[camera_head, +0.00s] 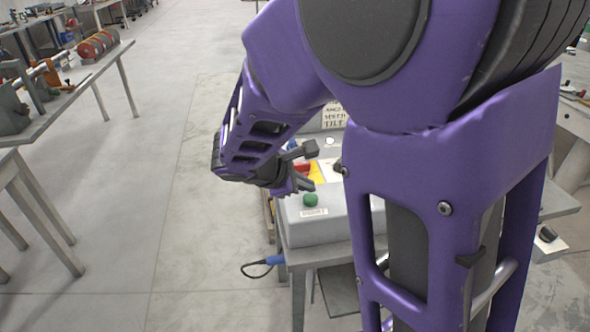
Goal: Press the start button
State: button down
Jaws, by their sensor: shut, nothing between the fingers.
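A green round button (310,200) sits on top of a light grey control box (318,232), above a small white label whose text I cannot read. I cannot tell from the label whether it is the start button. My gripper (308,187) is shut and empty. Its tip is just behind and above the green button in the picture, and I cannot tell whether they touch. A red part (302,168) and a yellow patch (317,172) show behind the gripper. My purple arm hides the right side of the box.
The box stands on a grey table (300,258). A blue cable plug (266,261) hangs off its left side. Workbenches with tools and a red cylinder (97,45) stand at the left. The floor (160,180) between is clear.

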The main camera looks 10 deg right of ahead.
aim_at(306, 199)
jog(key=shift+f+b, duration=0.3)
jog(key=shift+f, duration=0.15)
jog(key=shift+f, duration=0.5)
dwell(0.8)
jog(key=shift+r, duration=0.15)
jog(key=shift+r+p, duration=0.7)
jog(key=shift+r, duration=0.1)
notch_tip(306, 199, up, 5)
jog(key=p, duration=0.4)
jog(key=shift+r, duration=0.1)
dwell(0.4)
